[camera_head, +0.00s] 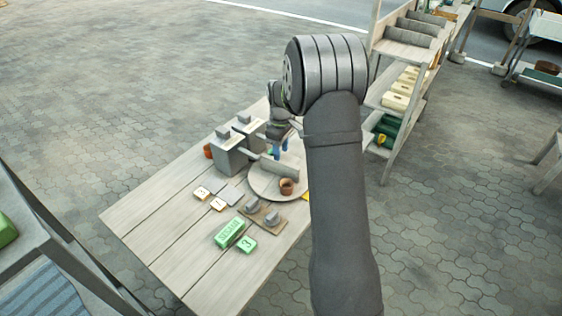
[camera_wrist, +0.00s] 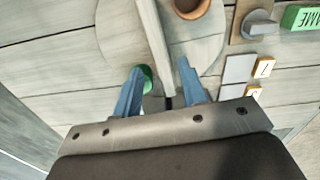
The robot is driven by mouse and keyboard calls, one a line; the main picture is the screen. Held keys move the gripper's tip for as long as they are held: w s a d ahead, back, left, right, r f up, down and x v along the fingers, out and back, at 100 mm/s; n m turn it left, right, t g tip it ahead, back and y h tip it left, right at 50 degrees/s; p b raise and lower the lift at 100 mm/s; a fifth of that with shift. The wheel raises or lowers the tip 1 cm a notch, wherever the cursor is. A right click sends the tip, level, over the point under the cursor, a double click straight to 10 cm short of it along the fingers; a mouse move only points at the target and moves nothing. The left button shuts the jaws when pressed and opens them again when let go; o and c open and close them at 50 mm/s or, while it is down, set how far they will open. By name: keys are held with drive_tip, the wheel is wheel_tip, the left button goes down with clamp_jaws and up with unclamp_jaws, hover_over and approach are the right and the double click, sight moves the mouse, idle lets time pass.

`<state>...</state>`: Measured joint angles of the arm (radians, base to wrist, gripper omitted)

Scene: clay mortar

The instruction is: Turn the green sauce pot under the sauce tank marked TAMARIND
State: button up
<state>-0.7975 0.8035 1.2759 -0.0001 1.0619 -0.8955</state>
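A round turntable (camera_head: 262,188) lies on the table with an upright grey divider (camera_head: 280,170) across it. An orange-brown pot (camera_head: 287,186) stands on its near side; the wrist view shows that pot (camera_wrist: 194,18) too. A green pot (camera_wrist: 147,76) shows in the wrist view, partly hidden behind the left finger. My gripper (camera_wrist: 160,92) is open, its blue fingers either side of the divider (camera_wrist: 155,45); I cannot tell whether they touch it. In the head view my gripper (camera_head: 280,153) is over the turntable's far part. Grey tanks (camera_head: 230,157) stand left of the turntable; no TAMARIND marking is readable.
Grey knobs (camera_head: 272,217) on a board, small tiles (camera_head: 218,204), a green SESAME block (camera_head: 229,232) and a green 3 block (camera_head: 247,244) lie nearer on the table. Another orange-brown pot (camera_head: 208,151) is by the tanks. The table's left front (camera_head: 150,222) is bare.

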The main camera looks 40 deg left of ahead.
sight(281, 161)
wheel_tip(281, 161, up, 9)
idle(0.5)
wheel_tip(281, 161, down, 17)
drive_tip(key=shift+f, duration=0.15)
idle(0.5)
